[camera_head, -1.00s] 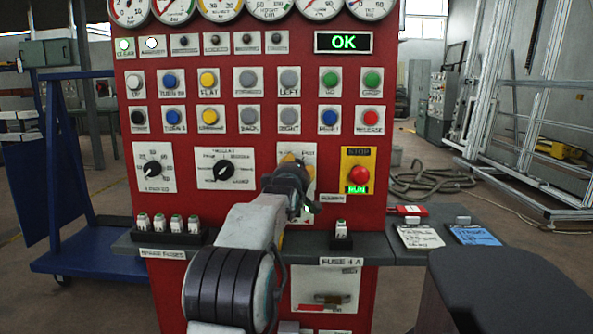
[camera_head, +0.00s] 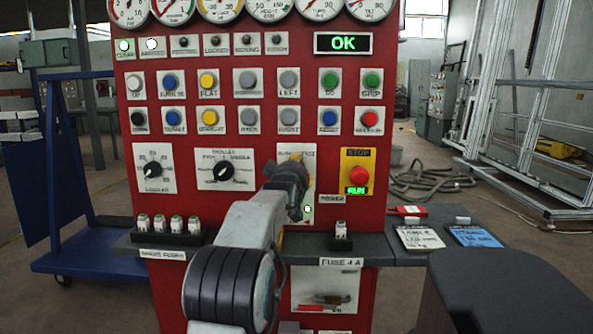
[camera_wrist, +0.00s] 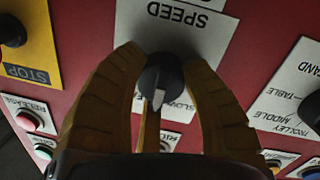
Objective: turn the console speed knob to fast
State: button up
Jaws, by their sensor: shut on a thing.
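The black speed knob (camera_wrist: 160,74) sits on a white plate marked SPEED (camera_wrist: 178,20), upside down in the wrist view. Its pale pointer points down there, slightly left, with the word SLOW to its lower right. My gripper (camera_wrist: 163,60) is shut on the knob, one yellow finger on each side. The left finger covers the plate area opposite SLOW. In the head view, my gripper (camera_head: 292,163) is at the speed plate (camera_head: 309,166) and hides the knob.
The trolley selector (camera_head: 227,170) is left of my gripper, and the red stop button (camera_head: 358,176) with a lit RUN sign is to the right. Buttons lie above. A shelf (camera_head: 385,248) with fuses runs below. The display (camera_head: 343,42) reads OK.

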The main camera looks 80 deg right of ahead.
jog(key=shift+f+m, duration=0.3)
jog(key=shift+f, duration=0.25)
jog(key=o, duration=0.9)
jog(key=shift+d, duration=0.1)
jog(key=shift+c, duration=0.2)
jog(key=shift+o, duration=1.4)
jog(key=shift+w+r, duration=0.1)
jog(key=shift+o, duration=0.3)
jog(key=shift+r, duration=0.15)
jog(key=shift+r, duration=0.1)
jog(key=a, duration=1.2)
jog(key=shift+r, duration=0.3)
jog(key=shift+w, duration=0.1)
